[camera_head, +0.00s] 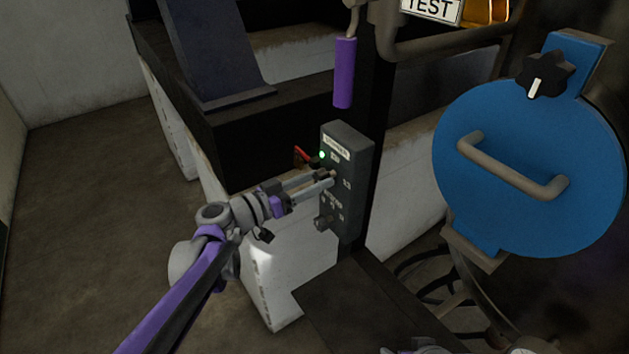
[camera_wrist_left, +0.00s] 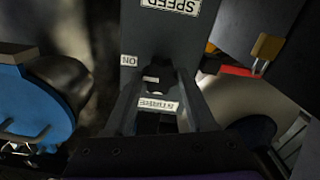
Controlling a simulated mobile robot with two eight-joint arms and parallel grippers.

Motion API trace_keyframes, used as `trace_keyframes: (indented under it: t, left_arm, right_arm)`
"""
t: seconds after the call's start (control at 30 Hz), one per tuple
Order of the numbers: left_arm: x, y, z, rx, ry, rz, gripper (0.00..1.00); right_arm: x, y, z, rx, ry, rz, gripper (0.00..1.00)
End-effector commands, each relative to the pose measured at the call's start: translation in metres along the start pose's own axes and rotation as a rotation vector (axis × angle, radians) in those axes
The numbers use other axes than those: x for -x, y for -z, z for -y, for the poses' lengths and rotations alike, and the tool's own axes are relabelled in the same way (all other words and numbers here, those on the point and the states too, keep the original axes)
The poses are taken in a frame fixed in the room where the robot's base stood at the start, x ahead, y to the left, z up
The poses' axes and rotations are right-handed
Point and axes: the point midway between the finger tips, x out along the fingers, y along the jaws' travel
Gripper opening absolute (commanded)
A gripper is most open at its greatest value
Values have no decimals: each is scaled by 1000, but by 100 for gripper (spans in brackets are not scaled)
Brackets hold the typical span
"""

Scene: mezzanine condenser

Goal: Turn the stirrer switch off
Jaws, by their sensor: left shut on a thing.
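The grey stirrer control box (camera_head: 352,155) is mounted on a dark post near the middle of the head view. A small green light (camera_head: 322,155) glows on its face. My left gripper (camera_head: 333,175) reaches in from the left, its fingers at the box face and shut on the stirrer switch, which they mostly hide. A dark knob (camera_head: 322,222) sits lower on the box.
A purple pull handle (camera_head: 344,73) hangs above the box. A red part (camera_head: 301,156) sits just left of it. A blue round door (camera_head: 530,125) with a bar handle (camera_head: 510,168) and a black knob (camera_head: 544,74) stands at the right. Open floor (camera_head: 80,200) lies at left.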

Motion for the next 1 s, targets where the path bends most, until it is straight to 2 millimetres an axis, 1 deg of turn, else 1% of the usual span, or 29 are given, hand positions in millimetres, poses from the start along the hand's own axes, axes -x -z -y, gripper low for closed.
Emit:
trace_keyframes:
  t: [0.27,0.47,0.67,1.0]
  left_arm:
    - [0,0,0,27,0,0,0]
    - [0,0,0,118,0,0,0]
    - [0,0,0,279,0,1,0]
    - [0,-1,1,603,0,1,0]
  right_arm:
    - [0,0,0,0,0,0,93]
    - [2,2,0,0,0,-1,93]
    - [4,4,0,0,0,-3,93]
    - [5,5,0,0,0,-4,93]
